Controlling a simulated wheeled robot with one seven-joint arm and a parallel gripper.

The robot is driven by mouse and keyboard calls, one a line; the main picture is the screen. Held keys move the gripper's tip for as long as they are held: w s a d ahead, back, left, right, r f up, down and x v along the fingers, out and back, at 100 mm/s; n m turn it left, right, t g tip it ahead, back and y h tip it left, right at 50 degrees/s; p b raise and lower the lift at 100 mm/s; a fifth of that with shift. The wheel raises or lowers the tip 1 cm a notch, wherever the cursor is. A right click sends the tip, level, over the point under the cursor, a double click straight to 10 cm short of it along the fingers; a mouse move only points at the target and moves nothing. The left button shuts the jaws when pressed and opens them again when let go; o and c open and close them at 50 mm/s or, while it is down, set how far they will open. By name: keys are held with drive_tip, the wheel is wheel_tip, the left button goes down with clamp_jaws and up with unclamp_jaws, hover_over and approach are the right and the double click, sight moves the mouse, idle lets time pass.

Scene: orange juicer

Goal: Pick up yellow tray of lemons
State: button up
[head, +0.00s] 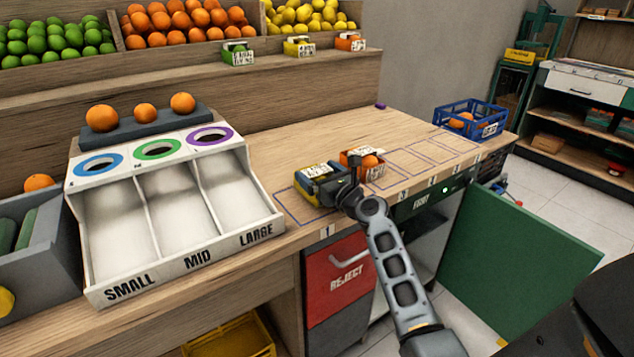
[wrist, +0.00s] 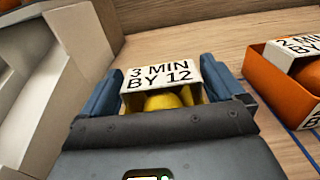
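The yellow tray of lemons (head: 317,170) is on the wooden counter near the slot marked 1, with a white label card.
A small orange tray (head: 362,159) stands close on the right; the wrist view shows it too (wrist: 268,80). The white sorting chute (head: 170,205) is on the left. A blue crate (head: 470,119) is at the far right. The counter between them has empty marked slots.

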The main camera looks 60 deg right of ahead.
drive_tip(key=c, duration=0.8)
drive_tip(key=shift+o, duration=0.2)
